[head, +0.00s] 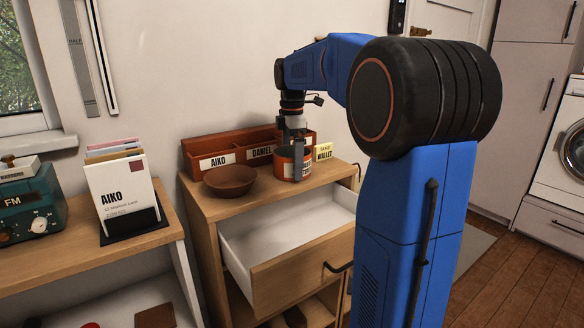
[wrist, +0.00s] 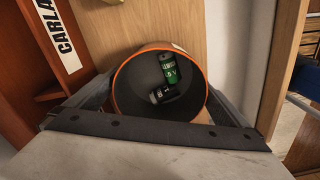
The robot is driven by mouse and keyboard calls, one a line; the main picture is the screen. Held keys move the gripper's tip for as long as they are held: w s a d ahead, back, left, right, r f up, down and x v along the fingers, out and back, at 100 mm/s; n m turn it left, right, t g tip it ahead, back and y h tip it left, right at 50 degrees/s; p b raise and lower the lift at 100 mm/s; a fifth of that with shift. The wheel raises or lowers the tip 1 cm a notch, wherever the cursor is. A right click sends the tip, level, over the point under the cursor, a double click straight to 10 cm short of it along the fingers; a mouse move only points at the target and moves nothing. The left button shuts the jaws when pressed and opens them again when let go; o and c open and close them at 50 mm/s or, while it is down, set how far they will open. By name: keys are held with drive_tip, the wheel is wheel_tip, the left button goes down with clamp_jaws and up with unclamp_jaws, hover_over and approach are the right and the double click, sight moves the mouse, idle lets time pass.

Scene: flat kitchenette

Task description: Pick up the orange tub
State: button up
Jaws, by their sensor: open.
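The orange tub (head: 287,163) stands on top of the wooden cabinet, in front of the labelled organizer. In the wrist view I look down into the tub (wrist: 118,86); its rim is orange, its inside dark. A green battery (wrist: 169,68) and a dark battery (wrist: 162,94) lie in it. My gripper (head: 293,150) points down over the tub. In the wrist view the fingers of my gripper (wrist: 160,108) are apart, one on each side of the tub. I cannot tell whether they touch it.
A brown bowl (head: 230,181) sits left of the tub. The cabinet's white drawer (head: 290,240) is pulled open below. A mail holder (head: 130,222) stands on the left shelf.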

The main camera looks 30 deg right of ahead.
drive_tip(key=c, duration=1.1)
